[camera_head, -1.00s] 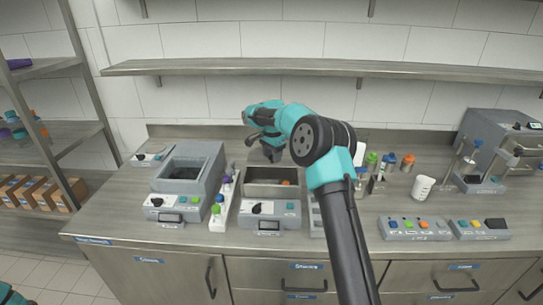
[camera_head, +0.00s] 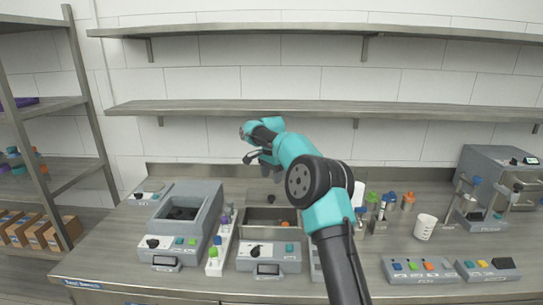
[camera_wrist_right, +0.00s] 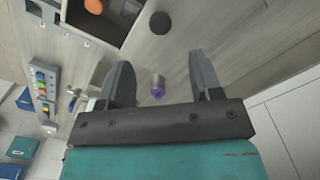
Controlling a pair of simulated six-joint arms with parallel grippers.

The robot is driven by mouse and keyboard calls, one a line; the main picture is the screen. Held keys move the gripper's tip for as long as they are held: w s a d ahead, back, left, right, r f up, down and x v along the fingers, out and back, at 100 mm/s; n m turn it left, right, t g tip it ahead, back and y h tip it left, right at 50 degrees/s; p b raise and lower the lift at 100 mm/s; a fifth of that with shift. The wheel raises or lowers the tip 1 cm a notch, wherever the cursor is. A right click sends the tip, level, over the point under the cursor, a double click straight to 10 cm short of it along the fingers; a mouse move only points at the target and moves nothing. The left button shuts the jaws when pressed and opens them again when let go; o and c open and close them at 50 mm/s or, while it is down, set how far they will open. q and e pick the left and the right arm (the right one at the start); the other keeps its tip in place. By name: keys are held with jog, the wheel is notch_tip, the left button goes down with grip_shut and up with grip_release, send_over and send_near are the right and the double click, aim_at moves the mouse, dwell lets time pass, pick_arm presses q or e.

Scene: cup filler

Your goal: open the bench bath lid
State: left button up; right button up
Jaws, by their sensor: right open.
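The middle bench unit (camera_head: 268,257) has a knob and coloured button on its front. Its basin (camera_head: 252,217) is open at the top, with an orange item (camera_head: 284,224) inside. A small dark knob (camera_head: 268,187) shows just behind the basin; whether it belongs to a lid is unclear. My right gripper (camera_head: 250,157) is above and behind the basin, apart from it. In the wrist view its fingers (camera_wrist_right: 158,72) are spread, with a purple-ended cylinder (camera_wrist_right: 158,88) visible between them, not gripped. The basin's orange item (camera_wrist_right: 94,6) is at the top there. My left gripper is out of view.
A grey unit with a dark recess (camera_head: 181,213) stands to the left, with a narrow tube rack (camera_head: 217,255) between. A white cup (camera_head: 425,227), button boxes (camera_head: 420,269) and a larger machine (camera_head: 500,175) are on the right. A shelf (camera_head: 320,108) runs above.

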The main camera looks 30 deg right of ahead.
notch_tip(320, 180, up, 8)
jog(key=shift+r, duration=0.25)
dwell(0.6)
